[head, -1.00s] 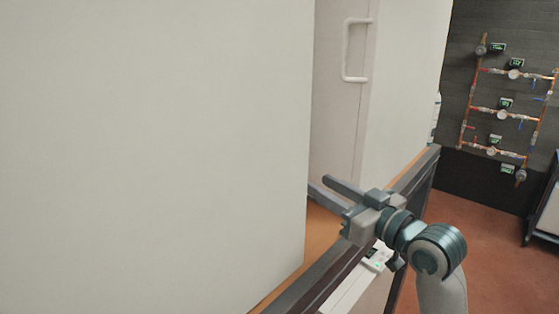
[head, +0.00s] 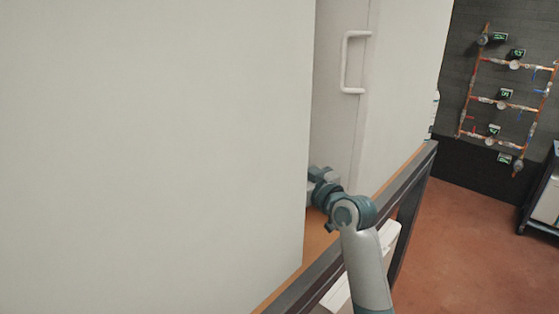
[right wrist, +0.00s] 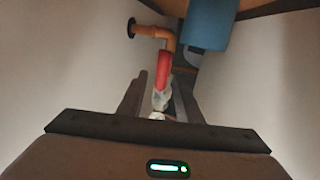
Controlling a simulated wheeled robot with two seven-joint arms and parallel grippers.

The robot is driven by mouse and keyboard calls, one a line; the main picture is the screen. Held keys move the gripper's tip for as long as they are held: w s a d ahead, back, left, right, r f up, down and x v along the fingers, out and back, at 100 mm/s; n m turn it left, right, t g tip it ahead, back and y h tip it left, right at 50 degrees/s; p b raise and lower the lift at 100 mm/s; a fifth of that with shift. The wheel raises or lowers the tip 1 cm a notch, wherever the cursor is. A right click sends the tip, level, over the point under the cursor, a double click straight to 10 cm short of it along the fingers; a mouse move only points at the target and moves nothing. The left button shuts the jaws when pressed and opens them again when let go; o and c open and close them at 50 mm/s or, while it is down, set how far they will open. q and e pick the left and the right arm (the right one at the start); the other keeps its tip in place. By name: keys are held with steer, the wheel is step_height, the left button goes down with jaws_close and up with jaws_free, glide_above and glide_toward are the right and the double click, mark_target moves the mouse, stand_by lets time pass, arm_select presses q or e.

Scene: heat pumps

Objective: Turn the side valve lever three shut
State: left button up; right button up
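A red valve lever (right wrist: 163,70) shows in the right wrist view, on a pale metal valve body (right wrist: 160,99) below an orange-copper pipe (right wrist: 155,33). My right gripper (right wrist: 159,76) is open, with one dark finger on each side of the lever and valve in that view. A gap shows between the fingers and the lever, and I cannot tell how far ahead the lever is. In the head view the right fingers are hidden behind the large white panel; only the wrist and forearm show. My left gripper is not in view.
A large white panel (head: 150,150) fills the left of the head view. A white door with a handle (head: 346,62) stands behind the narrow opening. Copper pipework (head: 503,102) is on the far dark wall.

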steer(key=shift+w+a, duration=0.15)
steer(key=shift+w, duration=0.1)
jaws_close()
steer(key=shift+s+a+m, duration=0.1)
steer(key=shift+m, duration=0.3)
steer(key=shift+s+a+r+m+g, duration=0.1)
steer(key=shift+s+a+m+g, duration=0.15)
steer(key=shift+m, duration=0.7)
steer(key=shift+s+a+r+m+g, duration=0.1)
steer(key=shift+s+a+m+g, duration=0.1)
steer(key=shift+m, duration=0.8)
steer(key=shift+s+a+r+m+g, duration=0.1)
steer(key=shift+s+a+m+g, duration=0.15)
steer(key=shift+m, duration=0.7)
